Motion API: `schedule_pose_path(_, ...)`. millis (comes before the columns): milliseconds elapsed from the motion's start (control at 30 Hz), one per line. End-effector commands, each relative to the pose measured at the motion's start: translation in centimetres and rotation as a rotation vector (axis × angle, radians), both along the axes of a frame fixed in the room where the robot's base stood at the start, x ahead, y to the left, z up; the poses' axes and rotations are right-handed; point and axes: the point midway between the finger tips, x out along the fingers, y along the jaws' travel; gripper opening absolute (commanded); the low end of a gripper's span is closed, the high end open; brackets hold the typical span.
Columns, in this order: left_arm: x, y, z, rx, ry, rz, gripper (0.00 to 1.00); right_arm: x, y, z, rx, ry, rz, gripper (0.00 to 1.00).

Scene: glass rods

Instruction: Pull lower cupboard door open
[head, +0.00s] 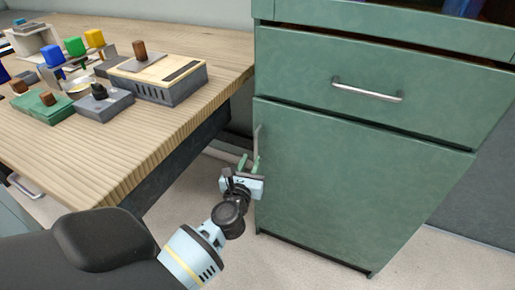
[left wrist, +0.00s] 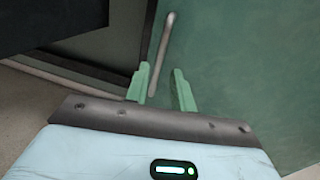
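The lower cupboard door (head: 360,190) is a green panel below a drawer, and it looks shut. Its upright metal handle (head: 256,146) is at the door's left edge; it also shows in the left wrist view (left wrist: 163,45). My left gripper (head: 249,164) is at the lower part of this handle. In the left wrist view its two green fingers (left wrist: 162,86) are apart, with the handle's lower end between or just beyond them. I cannot tell whether they touch it. My right gripper is not in view.
A green drawer (head: 385,85) with a horizontal handle (head: 367,90) is above the door. A wooden table (head: 130,150) with blocks and fixtures stands to the left, its edge close to my left arm. Floor (head: 300,262) is clear before the cupboard.

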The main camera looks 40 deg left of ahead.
Motion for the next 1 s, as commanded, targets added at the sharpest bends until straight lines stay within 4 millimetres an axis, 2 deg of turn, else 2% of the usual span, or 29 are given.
schedule_pose_path(400,5.3,2.4,-0.1,0.005,0.001,-0.001,0.25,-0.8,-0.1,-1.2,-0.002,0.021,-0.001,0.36)
schedule_pose_path(600,6.2,2.9,-0.1,0.005,0.002,-0.001,0.25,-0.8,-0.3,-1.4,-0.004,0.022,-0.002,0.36)
schedule_pose_path(867,6.3,2.9,0.0,0.005,0.002,-0.001,0.25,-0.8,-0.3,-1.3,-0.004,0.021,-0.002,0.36)
schedule_pose_path(1000,6.3,2.9,0.0,0.004,0.002,-0.001,0.06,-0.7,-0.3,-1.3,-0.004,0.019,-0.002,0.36)
